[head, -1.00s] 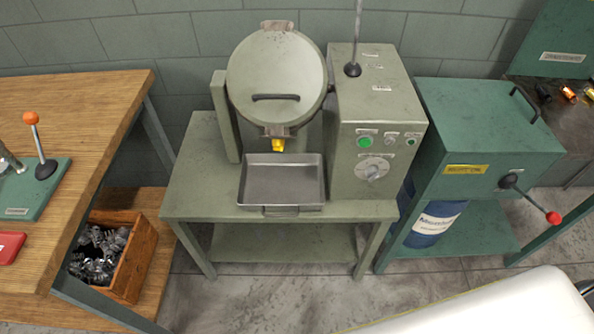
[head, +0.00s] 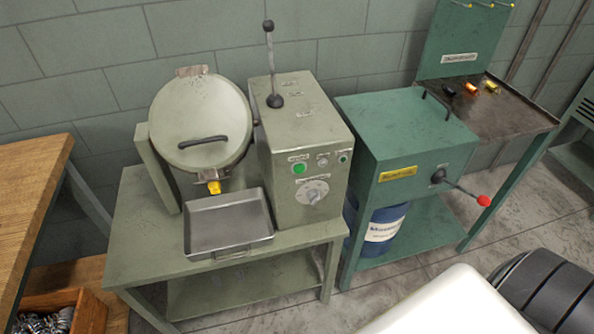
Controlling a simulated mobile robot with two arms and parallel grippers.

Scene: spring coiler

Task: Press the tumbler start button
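The tumbler (head: 200,122) is a round grey-green drum with a dark lid handle and a yellow latch, on a metal table left of centre. Its control box (head: 295,150) stands to its right. The green start button (head: 299,168) sits on the box's front face at upper left, with two smaller buttons to its right and a dial (head: 313,192) below. A lever with a black knob rises from the top of the box. Neither of my grippers is in view. A white surface and dark ribbed part at the lower right look like my own body.
An empty metal tray (head: 229,224) sits before the drum. A green machine (head: 405,140) with a red-knobbed lever (head: 484,201) stands to the right, a blue drum (head: 382,225) under it. A wooden bench (head: 32,190) is at left. Floor is visible in front.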

